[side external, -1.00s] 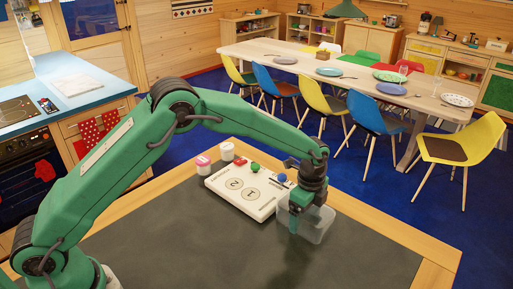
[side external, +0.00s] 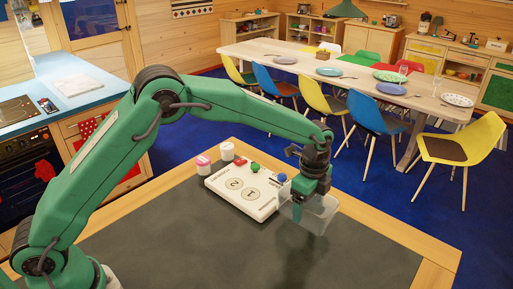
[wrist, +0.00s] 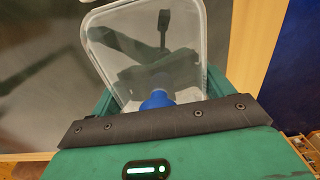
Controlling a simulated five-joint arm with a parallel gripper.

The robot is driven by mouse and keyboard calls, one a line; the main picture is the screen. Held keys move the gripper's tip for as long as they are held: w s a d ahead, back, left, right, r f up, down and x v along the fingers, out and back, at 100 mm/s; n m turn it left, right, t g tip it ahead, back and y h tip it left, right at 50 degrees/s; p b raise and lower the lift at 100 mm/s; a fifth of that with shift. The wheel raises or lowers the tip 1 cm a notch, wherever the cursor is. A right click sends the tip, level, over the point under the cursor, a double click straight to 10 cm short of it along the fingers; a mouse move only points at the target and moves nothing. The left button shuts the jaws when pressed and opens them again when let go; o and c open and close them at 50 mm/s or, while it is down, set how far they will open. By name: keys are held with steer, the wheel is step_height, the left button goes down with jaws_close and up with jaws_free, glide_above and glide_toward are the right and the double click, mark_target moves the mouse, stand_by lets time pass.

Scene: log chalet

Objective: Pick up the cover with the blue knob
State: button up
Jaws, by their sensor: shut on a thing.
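The clear cover (side external: 319,217) is at the right end of the white board in the side external view, partly behind my gripper (side external: 298,205). Its blue knob (wrist: 157,99) shows at the near end of the clear cover (wrist: 150,45) in the wrist view, between my jaws. My gripper (wrist: 158,108) is shut on the knob. The cover looks slightly tilted and appears raised off the dark table top. In the side external view my jaws hide the knob.
The dark table top (side external: 190,225) is clear in front.

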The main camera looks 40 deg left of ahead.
steer(key=s+d+r, duration=0.6)
steer(key=s, duration=0.2)
steer(key=shift+s+d, duration=0.15)
steer(key=shift+d, duration=0.05)
steer(key=shift+r, duration=0.1)
stand_by(0.3)
steer(key=a+r, duration=0.2)
steer(key=a, duration=0.7)
glide_above(243, 189)
step_height(243, 189, down, 6)
steer(key=shift+a+r, duration=0.1)
steer(key=shift+f, duration=2)
steer(key=shift+f, duration=0.1)
